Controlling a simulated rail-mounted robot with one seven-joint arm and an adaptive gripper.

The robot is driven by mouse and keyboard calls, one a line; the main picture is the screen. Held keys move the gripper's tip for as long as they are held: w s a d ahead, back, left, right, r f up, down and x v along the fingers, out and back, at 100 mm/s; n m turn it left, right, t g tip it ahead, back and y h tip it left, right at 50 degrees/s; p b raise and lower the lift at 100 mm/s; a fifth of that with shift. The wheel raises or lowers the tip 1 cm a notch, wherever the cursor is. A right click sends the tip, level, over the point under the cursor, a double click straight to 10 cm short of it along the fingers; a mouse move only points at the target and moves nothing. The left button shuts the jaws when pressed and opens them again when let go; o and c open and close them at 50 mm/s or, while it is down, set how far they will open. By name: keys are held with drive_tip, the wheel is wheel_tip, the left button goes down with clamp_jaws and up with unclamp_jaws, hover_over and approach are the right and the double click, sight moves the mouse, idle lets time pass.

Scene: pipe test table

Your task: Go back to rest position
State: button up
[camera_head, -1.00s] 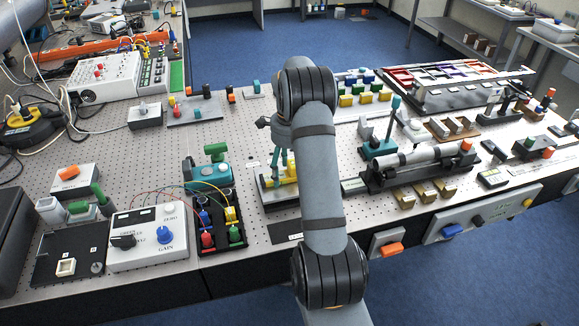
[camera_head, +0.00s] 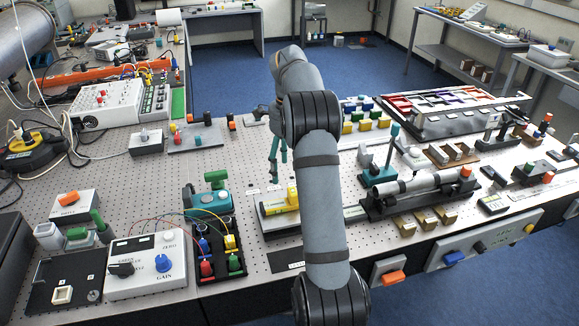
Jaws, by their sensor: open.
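My gripper (camera_head: 278,166) shows in the head view behind the left side of my arm, pointing down. Its teal fingers are apart and nothing shows between them. It hangs above the perforated table (camera_head: 150,215), behind a block with a yellow piece (camera_head: 292,196) on it. It looks clear of that block. My arm hides part of the table's middle.
A teal and green device (camera_head: 208,199) and a white GAIN box (camera_head: 150,264) stand to the left. A pipe-like cylinder on a black stand (camera_head: 422,184) is to the right. A tray with colored parts (camera_head: 455,95) lies at the back right. Blue floor is free behind the table.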

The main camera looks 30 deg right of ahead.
drive_tip(key=shift+f, duration=0.15)
wheel_tip(320, 180, down, 12)
drive_tip(key=shift+r, duration=0.2)
drive_tip(key=shift+r+p, duration=0.2)
drive_tip(key=shift+p, duration=0.15)
drive_tip(key=shift+f, duration=0.1)
idle(0.3)
